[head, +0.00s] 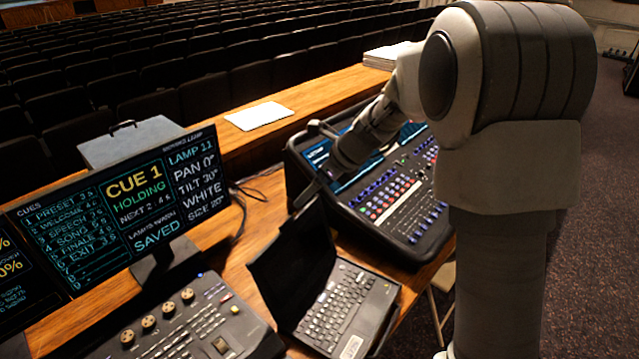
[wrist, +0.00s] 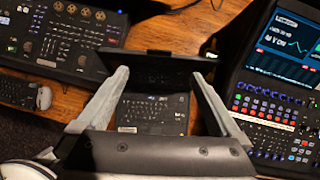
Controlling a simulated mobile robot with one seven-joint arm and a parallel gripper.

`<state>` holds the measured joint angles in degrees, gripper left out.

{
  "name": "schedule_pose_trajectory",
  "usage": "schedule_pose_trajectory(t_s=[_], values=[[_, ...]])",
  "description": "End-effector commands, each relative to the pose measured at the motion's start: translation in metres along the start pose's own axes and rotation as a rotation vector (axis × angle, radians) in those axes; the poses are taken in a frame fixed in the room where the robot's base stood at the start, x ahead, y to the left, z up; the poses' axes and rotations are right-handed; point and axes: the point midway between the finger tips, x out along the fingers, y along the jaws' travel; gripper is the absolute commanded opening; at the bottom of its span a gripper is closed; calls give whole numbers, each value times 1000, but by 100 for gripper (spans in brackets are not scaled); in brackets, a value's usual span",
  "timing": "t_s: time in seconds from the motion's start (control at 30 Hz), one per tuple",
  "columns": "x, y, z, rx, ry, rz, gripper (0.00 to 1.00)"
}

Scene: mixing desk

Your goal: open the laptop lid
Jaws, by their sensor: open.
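The black laptop (head: 345,305) stands on the wooden desk with its keyboard showing. Its lid (head: 292,262) is raised from the base, with a dark screen side. In the wrist view the lid (wrist: 165,70) is a dark band beyond the keyboard (wrist: 152,112), between the two fingers in the picture. My gripper (wrist: 164,74) is open, its pale fingers spread to either side. In the head view it is near the lid's upper right corner, partly hidden by my arm. I cannot tell whether a finger touches the lid.
A mixing console (head: 395,190) with a lit screen stands right of the laptop. A lighting control desk (head: 185,325) and a cue monitor (head: 130,205) stand to the left. White papers (head: 258,115) lie on the ledge behind. Some bare wood (head: 262,215) shows behind the laptop.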

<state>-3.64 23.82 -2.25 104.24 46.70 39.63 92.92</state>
Motion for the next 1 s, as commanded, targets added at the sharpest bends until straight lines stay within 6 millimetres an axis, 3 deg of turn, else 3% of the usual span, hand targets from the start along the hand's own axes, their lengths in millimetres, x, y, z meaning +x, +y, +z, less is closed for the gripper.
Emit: schedule_pose_trajectory(t_s=[0.2,0.67,0.83,1.0], values=[[-25,0,0,0,-1,0,100],[-31,2,0,-21,1,-1,100],[-54,18,-6,-200,18,-14,100],[-88,44,-21,-507,60,-33,100]])
